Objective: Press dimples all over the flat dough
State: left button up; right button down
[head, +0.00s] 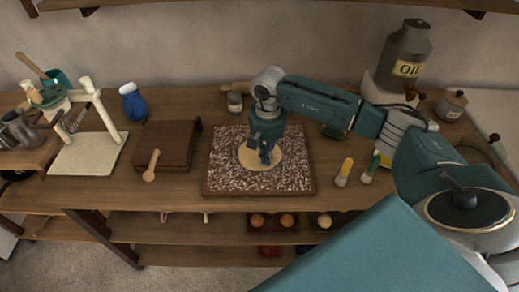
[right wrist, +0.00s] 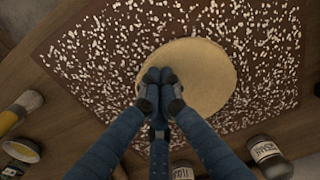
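The flat dough (head: 247,158) is a pale round disc on a white-flecked brown board (head: 222,181) in the middle of the bench. My right gripper (head: 266,157) points down over the dough and hides part of it. In the right wrist view, the right gripper (right wrist: 158,76) has its fingertips together at the left part of the dough (right wrist: 208,72), with nothing seen between them. The visible dough surface looks smooth; I cannot tell whether the fingertips touch it. My left gripper is not in view.
A brown box (head: 165,143) with a wooden spoon (head: 151,167) stands left of the board, near a blue jug (head: 133,103). Yellow-topped and green-topped items (head: 344,172) (head: 370,168) stand right of it. A jar (head: 235,102) is behind, and an oil can (head: 408,52) is back right.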

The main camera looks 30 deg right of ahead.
jog(key=shift+s+f, duration=0.15)
jog(key=shift+r+p, duration=0.4)
jog(key=shift+r, duration=0.6)
jog(key=shift+w+d, duration=0.1)
jog(key=shift+w, duration=0.1)
jog(key=shift+w+d+f+b, duration=0.1)
jog(key=shift+w+d+b, duration=0.25)
jog(key=shift+d+b, duration=0.2)
jog(key=shift+w+d+b, duration=0.3)
jog(key=shift+d+b, duration=0.15)
jog(key=shift+d, duration=0.1)
jog(key=shift+w+d+b, duration=0.35)
jog(key=shift+d, duration=0.2)
jog(key=shift+w+d, duration=0.2)
jog(key=shift+d, duration=0.15)
jog(key=shift+f+b, duration=0.1)
jog(key=shift+b, duration=0.2)
